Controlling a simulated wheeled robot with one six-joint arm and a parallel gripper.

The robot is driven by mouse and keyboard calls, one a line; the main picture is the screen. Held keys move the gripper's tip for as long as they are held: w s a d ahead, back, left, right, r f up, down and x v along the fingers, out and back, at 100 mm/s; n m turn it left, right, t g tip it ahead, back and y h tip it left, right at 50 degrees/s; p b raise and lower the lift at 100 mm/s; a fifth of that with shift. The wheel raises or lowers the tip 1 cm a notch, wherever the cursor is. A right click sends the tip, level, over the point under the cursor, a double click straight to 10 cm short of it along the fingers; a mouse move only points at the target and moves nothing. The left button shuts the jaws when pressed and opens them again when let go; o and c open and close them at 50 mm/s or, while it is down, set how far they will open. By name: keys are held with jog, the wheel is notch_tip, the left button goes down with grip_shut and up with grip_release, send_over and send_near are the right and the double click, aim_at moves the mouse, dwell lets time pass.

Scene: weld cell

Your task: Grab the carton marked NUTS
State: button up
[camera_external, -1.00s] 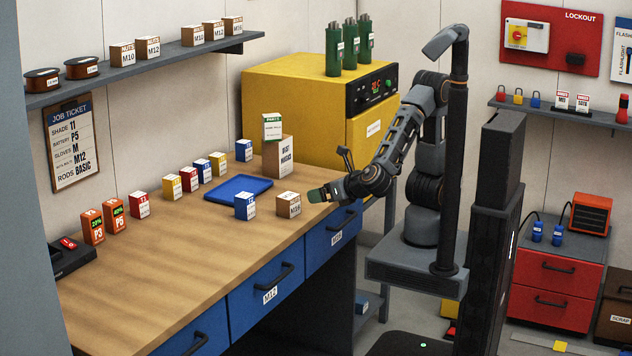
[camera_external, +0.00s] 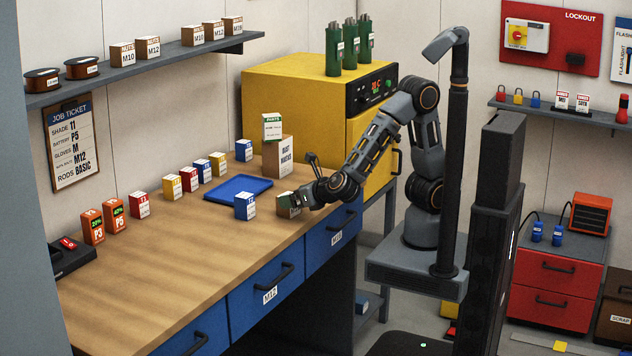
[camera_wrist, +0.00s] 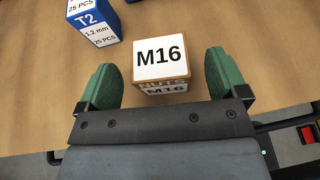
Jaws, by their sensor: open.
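The small brown carton with white labels (camera_wrist: 159,60) stands on the workbench near its front edge. Its top label reads M16, and its near face reads NUTS M16. In the wrist view my gripper (camera_wrist: 163,82) is open, with one green fingertip on each side of the carton and a gap to both. In the external view my gripper (camera_external: 290,203) is over the carton (camera_external: 284,211) and hides much of it. A blue box marked T2 (camera_wrist: 95,20) stands just left of the carton; it also shows in the external view (camera_external: 245,206).
A blue tray (camera_external: 238,189) lies behind the carton. A dust masks box (camera_external: 279,160) stands farther back with a small white-and-green box on top. Several small boxes stand along the bench's left. More cartons, marked M10 and M12 among others, sit on the wall shelf (camera_external: 180,53).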

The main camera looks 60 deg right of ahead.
jog(key=shift+x, duration=1.4)
jog(key=c, duration=1.3)
jog(key=shift+r, duration=0.1)
